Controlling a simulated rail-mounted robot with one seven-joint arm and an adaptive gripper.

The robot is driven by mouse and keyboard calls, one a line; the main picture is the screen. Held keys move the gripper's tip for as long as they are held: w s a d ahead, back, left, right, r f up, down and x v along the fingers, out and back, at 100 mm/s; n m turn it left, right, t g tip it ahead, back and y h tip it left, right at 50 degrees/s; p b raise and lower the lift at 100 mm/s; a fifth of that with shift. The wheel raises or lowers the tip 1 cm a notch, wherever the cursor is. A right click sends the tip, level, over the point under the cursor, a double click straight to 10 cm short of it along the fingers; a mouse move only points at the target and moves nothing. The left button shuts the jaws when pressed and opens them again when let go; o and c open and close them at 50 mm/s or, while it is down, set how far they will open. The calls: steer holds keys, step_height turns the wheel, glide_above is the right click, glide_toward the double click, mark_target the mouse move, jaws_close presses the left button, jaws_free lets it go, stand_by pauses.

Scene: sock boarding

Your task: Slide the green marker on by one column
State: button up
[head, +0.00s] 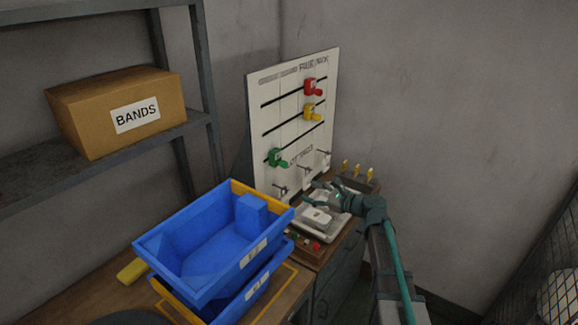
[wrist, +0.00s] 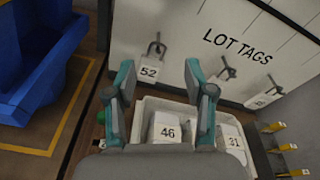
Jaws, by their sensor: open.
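The green marker (head: 278,157) sits at the left end of the lowest slot on the white upright board (head: 291,140). The red marker (head: 311,87) is on the top slot and the yellow marker (head: 311,112) on the middle one, both further right. My gripper (head: 324,192) is below and to the right of the green marker, low over the tray in front of the board. In the wrist view my gripper (wrist: 158,75) is open with nothing between its fingers. The markers are not in the wrist view.
A white tray (wrist: 147,108) holds tags 46 and 31. Tag 52 (wrist: 148,72) hangs on one of several hooks along the board's lower part. Stacked blue bins (head: 190,245) stand left of the tray. A bands box (head: 85,115) sits on the shelf.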

mark_target(287, 166)
step_height(287, 166, up, 6)
steer(key=w+a+m+t+y, duration=0.1)
steer(key=a+m, duration=0.1)
steer(key=m, duration=0.1)
steer(key=p+x, duration=0.1)
steer(key=x, duration=0.3)
steer(key=p+x, duration=0.2)
steer(key=x, duration=0.3)
steer(key=shift+w+d+r+p, duration=0.1)
steer(key=shift+w+r+p, duration=0.05)
steer(key=shift+w+p, duration=0.2)
steer(key=shift+w+a, duration=0.3)
steer(key=shift+a, duration=0.2)
steer(key=shift+c, duration=0.4)
jaws_close()
